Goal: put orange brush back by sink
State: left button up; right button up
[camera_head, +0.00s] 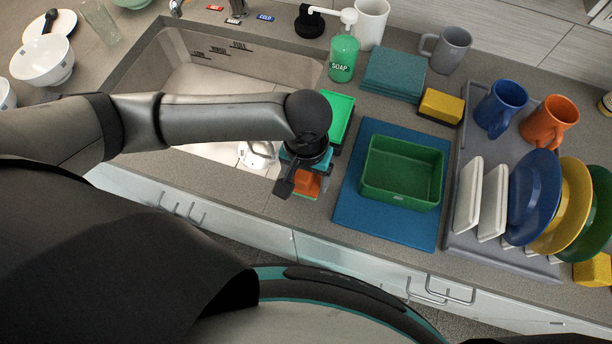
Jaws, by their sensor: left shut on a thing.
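My left arm reaches in from the left across the sink (215,75). My left gripper (296,180) points down over the counter at the sink's right front corner. It is shut on the orange brush (308,184), of which only a small orange block shows beside the dark fingers. The gripper hides the rest of the brush, and I cannot tell whether the brush touches the counter. My right gripper is not in view.
A green tub (401,203) on a blue mat (356,222) and a dish rack (461,238) lie to the right. White bowls (42,62) are far left.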

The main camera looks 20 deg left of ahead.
pick_arm(q)
jog(key=shift+f, duration=0.15)
jog(key=o, duration=1)
jog(key=shift+f, duration=0.1)
jog(key=shift+o, duration=0.2)
notch_tip(320, 180, up, 12)
jog(key=shift+r+p, duration=0.2)
jog(key=shift+p, duration=1.05)
jog(key=shift+s, duration=0.1)
